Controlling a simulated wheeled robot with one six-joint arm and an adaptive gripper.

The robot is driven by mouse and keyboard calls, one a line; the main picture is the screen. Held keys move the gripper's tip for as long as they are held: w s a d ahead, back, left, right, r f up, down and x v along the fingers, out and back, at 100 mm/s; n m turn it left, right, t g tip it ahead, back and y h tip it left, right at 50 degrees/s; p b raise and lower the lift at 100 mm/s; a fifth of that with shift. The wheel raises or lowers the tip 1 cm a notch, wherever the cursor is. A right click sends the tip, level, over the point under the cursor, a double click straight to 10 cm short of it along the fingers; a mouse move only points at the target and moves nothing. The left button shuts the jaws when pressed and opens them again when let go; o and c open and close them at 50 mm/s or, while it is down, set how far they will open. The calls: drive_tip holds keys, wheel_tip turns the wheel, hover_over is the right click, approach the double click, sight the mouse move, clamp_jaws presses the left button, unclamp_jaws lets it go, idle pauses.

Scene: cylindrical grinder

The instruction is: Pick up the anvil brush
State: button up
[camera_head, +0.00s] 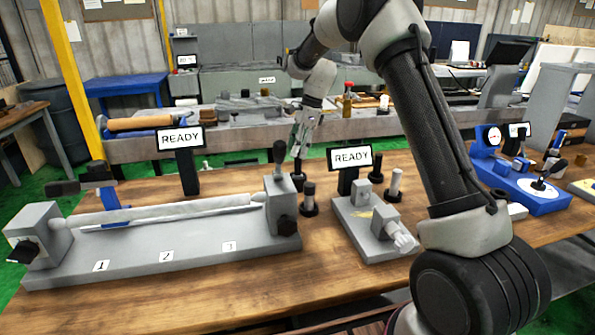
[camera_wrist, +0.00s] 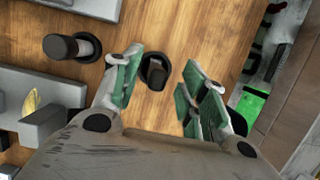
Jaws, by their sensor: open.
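My gripper (camera_head: 300,148) points down over the back of the wooden table, between the two grey fixtures. In the wrist view its green-padded fingers (camera_wrist: 158,84) are open and empty. A dark upright piece in a round black holder (camera_wrist: 155,72) shows in the gap between the fingertips; the same holder (camera_head: 298,180) is partly hidden in the head view. I cannot tell for sure which piece is the anvil brush.
A long grey fixture (camera_head: 150,255) with a bar lies left; a smaller grey fixture (camera_head: 360,222) is right, beside another upright piece (camera_head: 395,185). Two READY signs (camera_head: 180,139) stand behind them. A blue gauge stand (camera_head: 530,190) is far right. The front table area is clear.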

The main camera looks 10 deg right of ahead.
hover_over(295, 175)
drive_tip(key=w, duration=0.1)
wheel_tip(295, 175, down, 5)
clamp_jaws()
